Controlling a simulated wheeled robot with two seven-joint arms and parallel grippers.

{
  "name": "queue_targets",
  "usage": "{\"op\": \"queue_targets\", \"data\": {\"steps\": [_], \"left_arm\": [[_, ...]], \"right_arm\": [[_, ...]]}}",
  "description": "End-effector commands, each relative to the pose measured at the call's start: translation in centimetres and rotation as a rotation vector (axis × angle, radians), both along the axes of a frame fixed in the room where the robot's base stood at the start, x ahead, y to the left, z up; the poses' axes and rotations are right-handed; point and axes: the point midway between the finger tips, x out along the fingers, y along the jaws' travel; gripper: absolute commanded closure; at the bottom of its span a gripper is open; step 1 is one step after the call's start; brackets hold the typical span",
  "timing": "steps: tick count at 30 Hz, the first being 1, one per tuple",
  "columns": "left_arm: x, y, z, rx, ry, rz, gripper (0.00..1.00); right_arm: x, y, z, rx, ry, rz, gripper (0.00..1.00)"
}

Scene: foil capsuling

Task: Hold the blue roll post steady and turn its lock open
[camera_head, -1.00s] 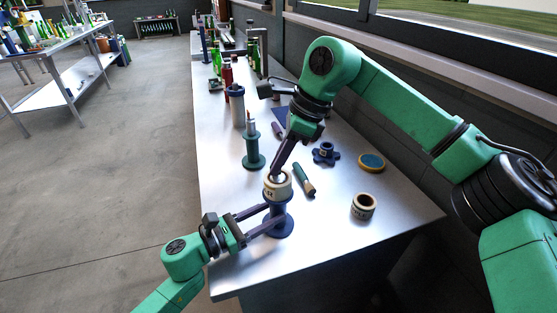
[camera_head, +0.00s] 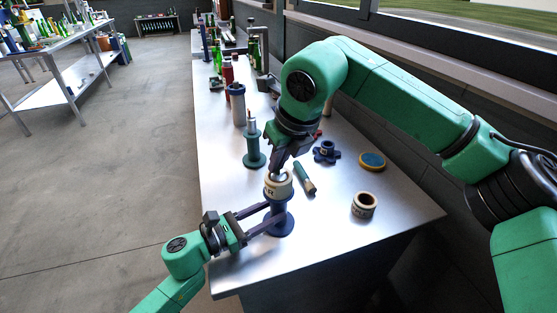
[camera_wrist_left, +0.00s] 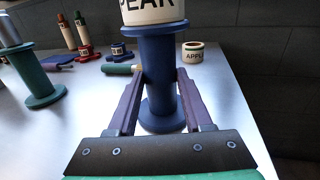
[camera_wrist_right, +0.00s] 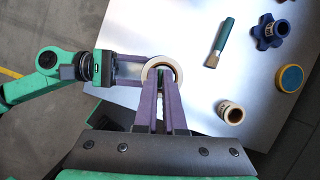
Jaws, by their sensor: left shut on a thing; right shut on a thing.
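The blue roll post (camera_head: 280,221) stands upright on its round foot near the front of the bench. A cream roll (camera_head: 278,186), with part of a dark label ("EAR") showing in the left wrist view (camera_wrist_left: 150,10), sits around its top. My left gripper (camera_head: 274,212) is shut on the post's shaft below the roll; its fingers lie either side of the shaft in the left wrist view (camera_wrist_left: 162,76). My right gripper (camera_head: 278,172) points down from above, shut on the post's top at the roll's opening. The fingers hide the lock in the right wrist view (camera_wrist_right: 163,88), so its turn cannot be told.
A green post (camera_head: 254,152) stands behind to the left. The bench's front right corner is clear.

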Motion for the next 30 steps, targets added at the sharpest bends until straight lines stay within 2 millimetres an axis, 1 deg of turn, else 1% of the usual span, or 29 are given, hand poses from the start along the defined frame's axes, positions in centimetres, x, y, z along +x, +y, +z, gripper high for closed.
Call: {"op": "queue_targets", "data": {"steps": [6,12,20,30], "left_arm": [[-0.01,0.02,-0.06,0.001,0.001,0.0,1.0],[-0.01,0.02,-0.06,0.001,0.001,0.0,1.0],[-0.01,0.02,-0.07,0.001,0.001,0.0,1.0],[-0.01,0.02,-0.08,0.0,0.001,0.0,1.0]], "right_arm": [[0.0,0.08,0.1,0.0,-0.004,-0.155,1.0],[-0.01,0.11,0.08,0.0,-0.003,-0.247,1.0],[-0.01,0.12,0.07,0.001,-0.002,-0.295,1.0],[0.0,0.11,0.07,0.001,-0.002,-0.298,1.0]]}}
